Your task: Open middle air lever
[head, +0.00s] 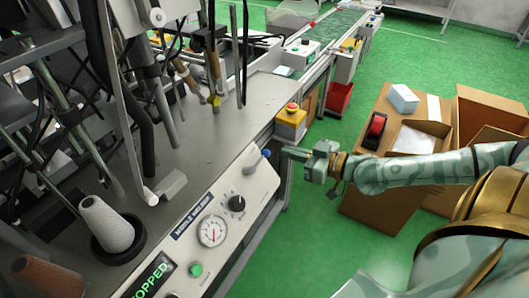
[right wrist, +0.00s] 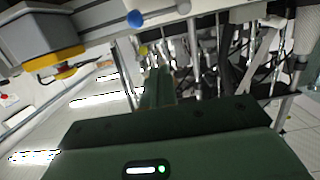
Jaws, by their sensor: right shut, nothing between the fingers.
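The air lever (head: 253,163) is a pale handle with a blue ball tip (head: 267,153), at the top right end of the sloped control panel (head: 262,188). It points up and right across the panel edge. The blue tip also shows in the right wrist view (right wrist: 135,18), near the top edge. My right gripper (head: 285,152) comes in from the right with its fingers shut and empty. Its fingertips are close to the blue tip, at its right; I cannot tell whether they touch. The shut fingers show in the right wrist view (right wrist: 158,80). My left gripper is not in view.
The panel holds a black knob (head: 237,203), a pressure gauge (head: 212,231) and a green button (head: 196,270). A yellow box with an orange button (head: 291,118) stands just above the lever. Cardboard boxes (head: 385,195) stand on the green floor under my right arm.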

